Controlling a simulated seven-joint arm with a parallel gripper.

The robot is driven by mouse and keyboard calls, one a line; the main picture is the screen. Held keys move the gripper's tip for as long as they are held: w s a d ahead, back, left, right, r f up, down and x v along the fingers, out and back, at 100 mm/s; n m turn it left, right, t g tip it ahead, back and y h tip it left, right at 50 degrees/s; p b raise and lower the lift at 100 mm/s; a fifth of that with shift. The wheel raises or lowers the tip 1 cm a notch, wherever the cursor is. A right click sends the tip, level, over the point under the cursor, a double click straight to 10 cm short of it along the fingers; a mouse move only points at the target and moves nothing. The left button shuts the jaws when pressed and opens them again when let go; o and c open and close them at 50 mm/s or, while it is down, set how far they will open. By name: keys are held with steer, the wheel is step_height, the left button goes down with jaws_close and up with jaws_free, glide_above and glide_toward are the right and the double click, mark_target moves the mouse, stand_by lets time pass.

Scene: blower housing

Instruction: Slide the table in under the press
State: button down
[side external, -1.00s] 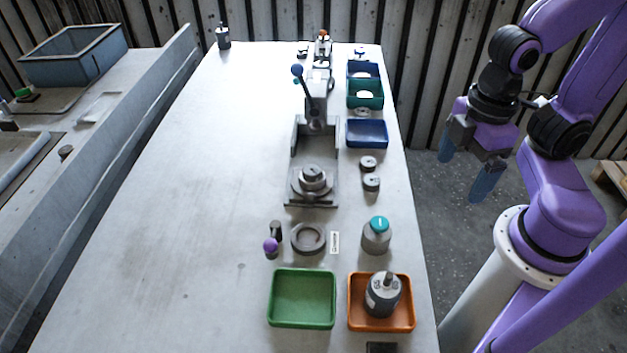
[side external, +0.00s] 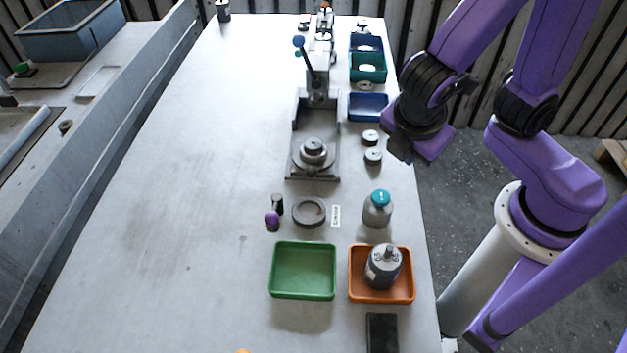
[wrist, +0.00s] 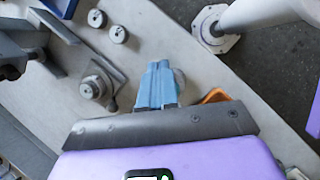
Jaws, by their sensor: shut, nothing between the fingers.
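The press (side external: 317,85), with a blue-knobbed lever, stands at the far end of a grey rail base on the bench. The sliding table (side external: 313,156), carrying a round stepped part, sits at the near end of this base, out in front of the press. It also shows in the wrist view (wrist: 95,87), left of my fingers. In the wrist view my gripper's blue fingers (wrist: 157,68) are together and empty.
Two small discs (side external: 372,157) lie between base and gripper. A teal-capped bottle (side external: 377,210), grey ring (side external: 309,212), purple-topped peg (side external: 272,220), green tray (side external: 303,271) and orange tray (side external: 352,285) stand nearer. Blue tray (side external: 367,107) lies beside the press. The bench's left side is clear.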

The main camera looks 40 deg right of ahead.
steer(key=w+a+f+n+t+h, duration=0.25)
steer(key=a+n, duration=0.25)
steer(key=a, duration=0.3)
steer(key=n+t, duration=0.6)
glide_toward(312, 177)
steer(key=x, duration=0.5)
steer(key=shift+f, duration=0.25)
steer(key=shift+w+d+f, duration=0.1)
steer(key=shift+w+d, duration=0.2)
steer(key=shift+w, duration=0.3)
steer(key=w+d, duration=0.9)
steer(key=d, duration=0.1)
steer(key=shift+w, duration=0.4)
